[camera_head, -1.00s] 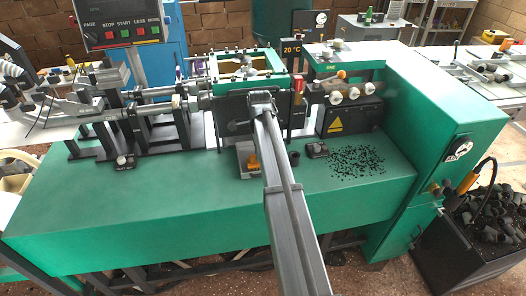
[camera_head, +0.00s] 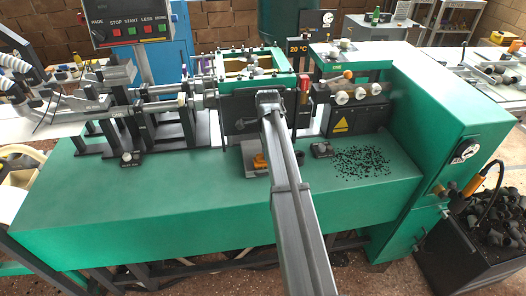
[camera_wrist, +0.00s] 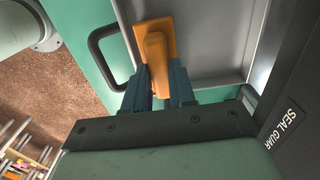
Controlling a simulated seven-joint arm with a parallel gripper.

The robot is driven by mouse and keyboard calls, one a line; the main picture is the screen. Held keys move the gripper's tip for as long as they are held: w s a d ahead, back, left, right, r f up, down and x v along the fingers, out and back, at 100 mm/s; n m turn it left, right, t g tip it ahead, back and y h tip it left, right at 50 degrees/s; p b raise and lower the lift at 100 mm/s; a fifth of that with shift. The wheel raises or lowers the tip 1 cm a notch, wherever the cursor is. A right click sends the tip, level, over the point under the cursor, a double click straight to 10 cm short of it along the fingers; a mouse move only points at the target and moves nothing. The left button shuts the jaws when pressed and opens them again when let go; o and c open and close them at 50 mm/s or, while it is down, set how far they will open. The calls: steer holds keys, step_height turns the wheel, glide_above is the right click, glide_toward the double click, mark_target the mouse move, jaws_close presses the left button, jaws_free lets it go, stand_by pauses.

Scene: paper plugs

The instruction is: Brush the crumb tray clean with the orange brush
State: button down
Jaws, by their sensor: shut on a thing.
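The orange brush (camera_wrist: 157,52) is between the two dark fingers of my gripper (camera_wrist: 162,84) in the wrist view. My gripper is shut on it. Its flat orange part lies over a grey tray with a raised rim (camera_wrist: 223,78); I cannot tell whether they touch, and no bristles show. In the head view the orange brush (camera_head: 259,161) shows just left of my arm, beside the grey tray (camera_head: 251,173) on the green bench. My arm hides part of both. The fingertips are hidden in the head view.
Black crumbs (camera_head: 362,162) are scattered on the green bench top (camera_head: 165,195) right of my arm. A small dark block (camera_head: 321,149) sits between. Machine parts with a yellow warning sign (camera_head: 341,127) stand behind. A black bin (camera_head: 470,235) of dark pieces stands at right.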

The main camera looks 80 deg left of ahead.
steer(key=shift+w+f, duration=0.1)
steer(key=shift+w, duration=0.3)
steer(key=shift+s+r, duration=0.55)
steer(key=shift+s, duration=0.3)
steer(key=shift+d+r, duration=0.35)
steer(key=shift+r, duration=0.5)
steer(key=shift+d+r, duration=0.3)
steer(key=shift+r, duration=0.5)
steer(key=shift+d+r, duration=0.35)
steer(key=shift+r, duration=0.5)
